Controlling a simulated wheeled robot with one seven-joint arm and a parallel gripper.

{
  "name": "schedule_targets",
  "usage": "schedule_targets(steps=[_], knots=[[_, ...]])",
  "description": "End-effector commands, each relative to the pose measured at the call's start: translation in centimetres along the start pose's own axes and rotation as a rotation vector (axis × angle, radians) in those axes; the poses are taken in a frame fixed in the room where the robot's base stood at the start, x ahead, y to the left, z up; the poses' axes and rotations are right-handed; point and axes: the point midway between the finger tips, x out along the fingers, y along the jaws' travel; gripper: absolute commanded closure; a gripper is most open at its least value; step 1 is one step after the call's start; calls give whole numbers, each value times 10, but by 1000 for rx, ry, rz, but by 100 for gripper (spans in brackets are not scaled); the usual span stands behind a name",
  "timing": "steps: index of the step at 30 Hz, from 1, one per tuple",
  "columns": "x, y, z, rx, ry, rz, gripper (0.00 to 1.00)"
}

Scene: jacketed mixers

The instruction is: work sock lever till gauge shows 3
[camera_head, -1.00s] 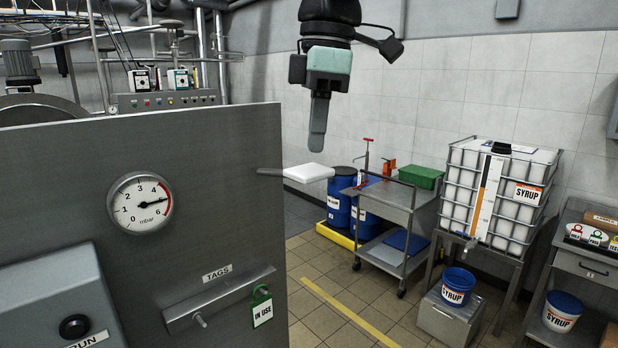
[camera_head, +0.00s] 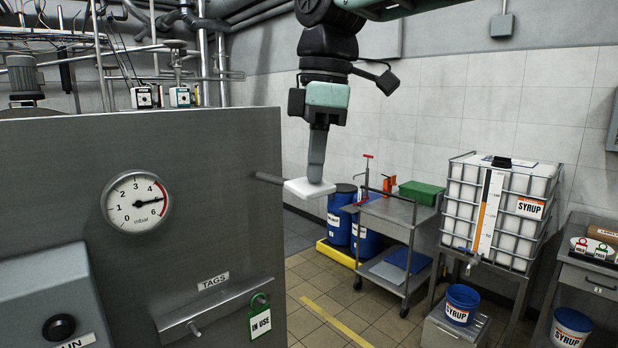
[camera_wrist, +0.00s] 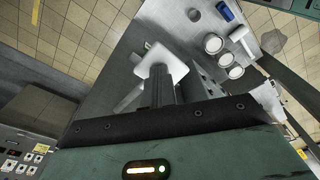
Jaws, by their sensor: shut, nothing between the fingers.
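The sock lever is a dark rod (camera_head: 270,179) sticking out to the right of the grey panel (camera_head: 220,150), with a flat white pad (camera_head: 298,189) at its end. My gripper (camera_head: 316,181) points straight down, its shut, empty fingers at the pad's top; whether they touch it or hover just above, I cannot tell. In the wrist view the white pad (camera_wrist: 150,55) shows beyond the fingertips. The round gauge (camera_head: 137,216), marked mbar, has its needle near 5, between the 4 and the 6.
A tags rail (camera_head: 212,305) with a green "IN USE" tag (camera_head: 260,318) sits below on the panel. Blue drums (camera_head: 340,222), a steel cart (camera_head: 388,212) and a syrup tank (camera_head: 500,215) stand to the right, well behind. The air around the pad is open.

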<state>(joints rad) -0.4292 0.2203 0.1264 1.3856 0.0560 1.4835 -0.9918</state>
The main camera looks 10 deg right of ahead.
Motion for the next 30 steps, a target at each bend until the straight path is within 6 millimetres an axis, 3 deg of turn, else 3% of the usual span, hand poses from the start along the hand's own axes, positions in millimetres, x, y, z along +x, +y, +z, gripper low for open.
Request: schedule_targets(steps=[1, 6, 19, 26, 30], knots=[[11, 0, 1, 0, 0, 0, 100], [20, 0, 2, 0, 1, 1, 100], [18, 1, 3, 1, 1, 2, 100], [6, 1, 28, 4, 0, 2, 100], [6, 0, 31, 0, 0, 1, 100]])
